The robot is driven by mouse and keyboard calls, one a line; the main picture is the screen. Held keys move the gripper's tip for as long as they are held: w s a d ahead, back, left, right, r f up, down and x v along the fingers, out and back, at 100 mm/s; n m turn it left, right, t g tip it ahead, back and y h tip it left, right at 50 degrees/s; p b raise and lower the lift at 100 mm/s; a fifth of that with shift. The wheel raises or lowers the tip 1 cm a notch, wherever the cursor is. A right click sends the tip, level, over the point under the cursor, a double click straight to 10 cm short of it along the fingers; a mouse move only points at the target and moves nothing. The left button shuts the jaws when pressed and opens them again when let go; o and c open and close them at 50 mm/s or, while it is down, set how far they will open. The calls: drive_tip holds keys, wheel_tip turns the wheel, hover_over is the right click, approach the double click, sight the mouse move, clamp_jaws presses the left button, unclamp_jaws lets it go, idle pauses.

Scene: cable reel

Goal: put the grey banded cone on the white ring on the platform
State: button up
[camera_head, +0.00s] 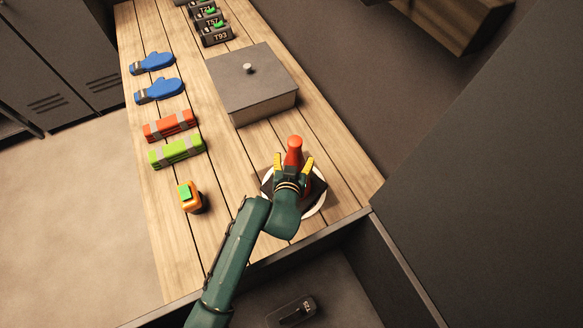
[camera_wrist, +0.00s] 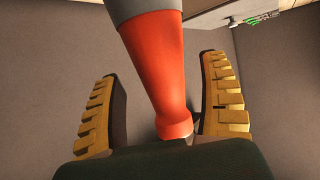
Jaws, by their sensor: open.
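The cone (camera_head: 294,146) is orange-red and stands at the near right of the wooden platform. In the wrist view the orange cone (camera_wrist: 160,70) shows a grey band at the top edge. A dark square base lies over the white ring (camera_head: 321,203), whose rim shows around it; the exact contact is hidden. My gripper (camera_head: 293,163) is open, with one yellow finger on each side of the cone. In the wrist view, gaps show between both fingers and the cone. My gripper and wrist hide part of the cone's lower body and base.
The wooden platform (camera_head: 228,180) also carries a grey lidded box (camera_head: 250,85) behind the cone. An orange block with a green top (camera_head: 189,194), green and red bundles and blue mitts line the left. Numbered dark tags stand at the back. The platform's near edge is close to the ring.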

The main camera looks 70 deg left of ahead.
drive_tip(key=p+v, duration=0.1)
drive_tip(key=v, duration=0.8)
